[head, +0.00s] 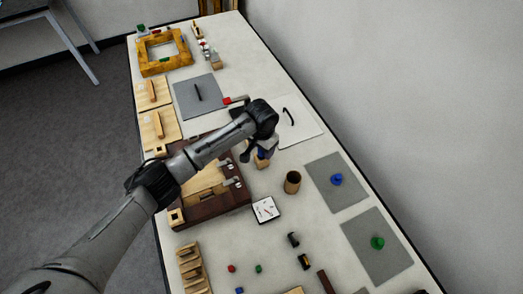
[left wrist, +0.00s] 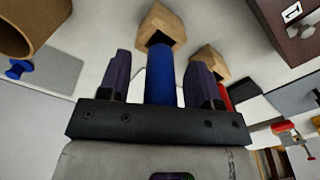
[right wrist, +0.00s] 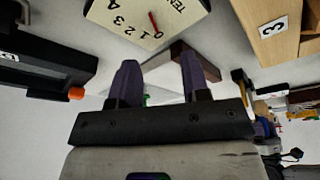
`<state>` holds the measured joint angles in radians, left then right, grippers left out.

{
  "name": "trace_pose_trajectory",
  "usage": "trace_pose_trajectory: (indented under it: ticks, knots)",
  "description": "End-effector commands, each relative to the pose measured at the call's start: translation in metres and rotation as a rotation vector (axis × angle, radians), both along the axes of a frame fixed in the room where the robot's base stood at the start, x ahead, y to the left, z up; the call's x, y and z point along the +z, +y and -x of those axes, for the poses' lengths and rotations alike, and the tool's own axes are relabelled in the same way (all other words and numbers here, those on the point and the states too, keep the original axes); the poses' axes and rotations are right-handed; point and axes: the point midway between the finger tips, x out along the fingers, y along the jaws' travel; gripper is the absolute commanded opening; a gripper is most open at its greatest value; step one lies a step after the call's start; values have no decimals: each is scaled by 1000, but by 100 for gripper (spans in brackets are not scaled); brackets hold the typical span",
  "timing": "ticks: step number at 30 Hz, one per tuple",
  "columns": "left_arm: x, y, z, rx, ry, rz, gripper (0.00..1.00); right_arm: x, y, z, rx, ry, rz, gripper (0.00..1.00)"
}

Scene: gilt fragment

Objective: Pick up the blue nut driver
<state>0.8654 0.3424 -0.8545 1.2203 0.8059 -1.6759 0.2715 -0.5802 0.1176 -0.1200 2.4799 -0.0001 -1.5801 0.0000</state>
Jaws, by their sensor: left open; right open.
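The blue nut driver (left wrist: 160,75) shows in the left wrist view as a blue cylinder with its far end at a pale wooden block (left wrist: 162,25). It is mostly hidden behind my arm in the head view, where a bit of blue (head: 265,153) shows. My left gripper (left wrist: 160,66) is open, with one finger on each side of the blue handle; gaps show on both sides. A red handle (left wrist: 223,93) at a second wooden block (left wrist: 208,63) is just right of the right finger. My right gripper (right wrist: 159,66) is open and empty, and is not visible in the head view.
A brown cup (head: 292,182) stands right of the left gripper in the head view. A dark wooden case (head: 220,215) lies below it, with a white dial card (head: 265,209) beside it. Grey mats (head: 335,190) lie along the right table edge. A lettered card (right wrist: 145,22) is ahead of the right gripper.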

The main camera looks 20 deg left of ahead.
Motion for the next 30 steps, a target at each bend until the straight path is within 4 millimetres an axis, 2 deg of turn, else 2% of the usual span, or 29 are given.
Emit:
trace_pose_trajectory:
  ticks: [5, 22, 30]
  knots:
    - [0, 0, 0, 0, 0, 0, 58, 0, 1, 0, -2, 0, -3, 43]
    - [0, 0, 0, 0, 0, 0, 5, 0, -1, 0, 3, 0, 4, 43]
    - [2, 0, 0, 0, -1, 0, 3, 0, -2, 0, 5, 0, 8, 43]
